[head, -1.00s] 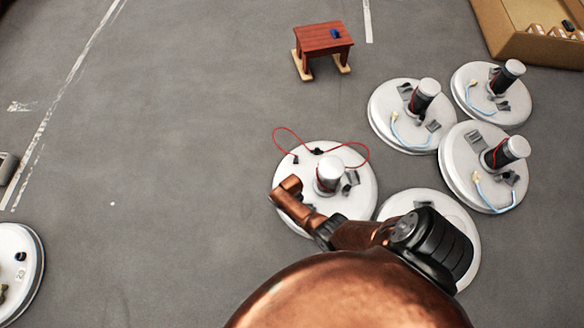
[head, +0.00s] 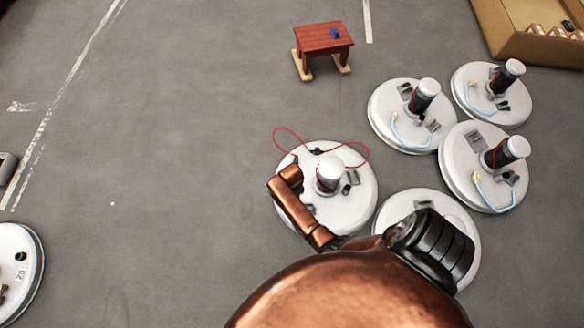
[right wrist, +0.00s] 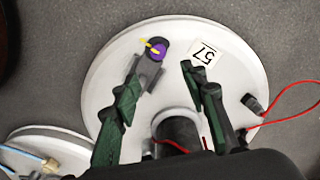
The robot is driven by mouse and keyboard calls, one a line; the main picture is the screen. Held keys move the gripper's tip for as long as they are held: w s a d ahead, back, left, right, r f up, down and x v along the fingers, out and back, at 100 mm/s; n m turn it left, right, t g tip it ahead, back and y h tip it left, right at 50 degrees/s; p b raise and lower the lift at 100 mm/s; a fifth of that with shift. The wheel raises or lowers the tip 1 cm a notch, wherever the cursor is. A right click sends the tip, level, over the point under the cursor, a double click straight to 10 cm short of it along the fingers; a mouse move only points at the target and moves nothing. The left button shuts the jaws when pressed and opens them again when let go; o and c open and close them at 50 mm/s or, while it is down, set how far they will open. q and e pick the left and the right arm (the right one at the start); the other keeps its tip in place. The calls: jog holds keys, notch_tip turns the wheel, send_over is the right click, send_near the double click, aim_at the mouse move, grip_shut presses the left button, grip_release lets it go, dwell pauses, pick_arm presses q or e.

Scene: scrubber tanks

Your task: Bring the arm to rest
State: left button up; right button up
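My right arm's copper links (head: 303,213) reach up from the bottom of the head view, over the lower-left part of the nearest round white tank lid (head: 348,207). My right gripper (right wrist: 172,72) shows in the right wrist view. Its two dark green fingers are apart, with white lid surface between them and nothing held. The left finger's tip overlaps a grey clip beside a purple cap (right wrist: 158,48) with a yellow piece. I cannot tell whether either tip touches. My left gripper is not in view.
Several more white lids with dark posts (head: 405,115) stand to the right. A red hose (head: 290,137) loops over the nearest lid's back edge. A red stool (head: 322,38) and a cardboard box (head: 530,45) are behind. The floor at left centre is clear.

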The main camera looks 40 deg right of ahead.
dwell(0.4)
